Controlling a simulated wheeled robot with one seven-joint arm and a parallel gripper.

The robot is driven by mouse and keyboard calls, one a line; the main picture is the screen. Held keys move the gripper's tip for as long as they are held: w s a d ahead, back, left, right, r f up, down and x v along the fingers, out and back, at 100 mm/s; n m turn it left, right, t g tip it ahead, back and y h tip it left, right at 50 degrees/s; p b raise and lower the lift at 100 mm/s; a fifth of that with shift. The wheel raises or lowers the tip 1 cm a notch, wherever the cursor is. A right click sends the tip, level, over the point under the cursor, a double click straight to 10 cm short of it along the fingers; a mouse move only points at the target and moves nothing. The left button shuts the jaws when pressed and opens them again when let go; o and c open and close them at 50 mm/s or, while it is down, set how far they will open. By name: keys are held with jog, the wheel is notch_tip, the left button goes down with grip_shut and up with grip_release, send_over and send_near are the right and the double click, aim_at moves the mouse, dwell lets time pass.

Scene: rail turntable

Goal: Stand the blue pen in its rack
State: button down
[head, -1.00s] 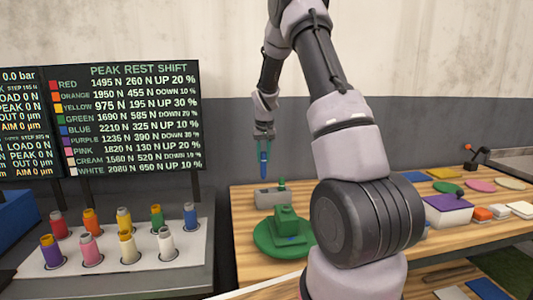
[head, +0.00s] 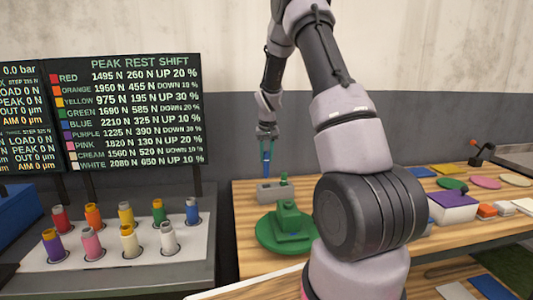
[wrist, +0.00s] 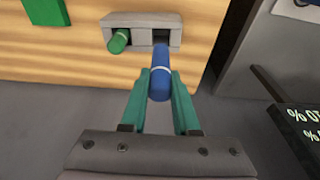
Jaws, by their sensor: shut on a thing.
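The blue pen (wrist: 160,75) is held between the green fingers of my gripper (wrist: 160,92), shut on it. In the head view the blue pen (head: 266,163) hangs upright below my gripper (head: 267,146), just above the grey rack (head: 268,193). In the wrist view the rack (wrist: 143,20) has two openings. A green pen (wrist: 118,41) stands in the left one. The right one is dark and empty, and the blue pen's far end overlaps its near edge in the picture. I cannot tell whether the tip is inside it.
A green turntable (head: 262,232) with a green block (head: 290,222) stands in front of the rack on the wooden bench (head: 248,278). Several coloured spools stand in a holder (head: 190,258) at left, below a dark screen (head: 135,105). Boxes and coloured discs lie at right.

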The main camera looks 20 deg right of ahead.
aim_at(267, 176)
jog(key=shift+f, duration=4.65)
jog(key=c, duration=0.6)
grip_release()
jog(key=r, duration=0.3)
jog(key=s+r, duration=0.1)
jog(key=r, duration=0.3)
jog(key=s+r, duration=0.1)
jog(key=r, duration=0.2)
jog(key=shift+a+r, duration=0.2)
jog(key=shift+r, duration=0.05)
